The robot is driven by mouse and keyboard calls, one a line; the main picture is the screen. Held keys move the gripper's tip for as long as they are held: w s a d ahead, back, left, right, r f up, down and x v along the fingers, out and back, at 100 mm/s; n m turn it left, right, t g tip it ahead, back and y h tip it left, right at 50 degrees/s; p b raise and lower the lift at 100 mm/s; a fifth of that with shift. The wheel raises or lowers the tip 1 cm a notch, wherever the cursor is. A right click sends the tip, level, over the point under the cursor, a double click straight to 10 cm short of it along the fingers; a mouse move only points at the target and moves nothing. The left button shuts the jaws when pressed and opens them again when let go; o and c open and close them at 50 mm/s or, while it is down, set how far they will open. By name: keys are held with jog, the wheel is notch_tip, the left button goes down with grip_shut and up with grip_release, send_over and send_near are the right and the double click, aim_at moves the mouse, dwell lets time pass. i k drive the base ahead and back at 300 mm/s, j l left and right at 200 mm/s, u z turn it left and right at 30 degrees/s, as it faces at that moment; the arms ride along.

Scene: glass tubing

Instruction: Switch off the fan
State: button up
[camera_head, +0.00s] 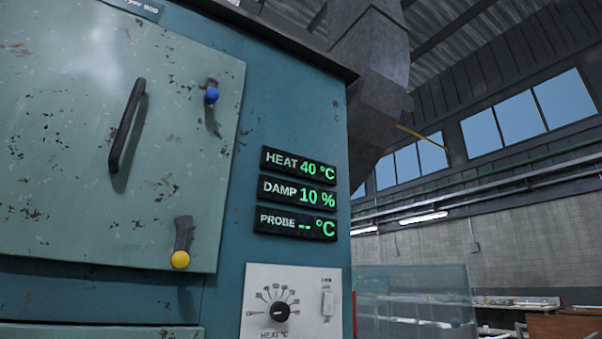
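A teal machine cabinet (310,110) with worn paint fills the left and middle of the view. A white control panel (258,275) is low on its front, cut off by the bottom edge. It carries a black round dial (279,312) with a scale around it, marked HEAT °C. A small pale rocker switch (327,303) sits on the panel's right side, under a label too small to read. I cannot tell which way the switch is set. No fan is clearly visible. My gripper is not in view.
Three displays read HEAT 40 °C (299,165), DAMP 10 % (297,194) and PROBE -- °C (295,223). A closed door (70,170) has a dark handle (126,125), a blue-knobbed latch (212,95) and a yellow-knobbed latch (181,258). A clear screen (415,300) stands right of the cabinet.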

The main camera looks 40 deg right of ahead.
aim_at(327, 304)
jog(key=z, duration=1.3)
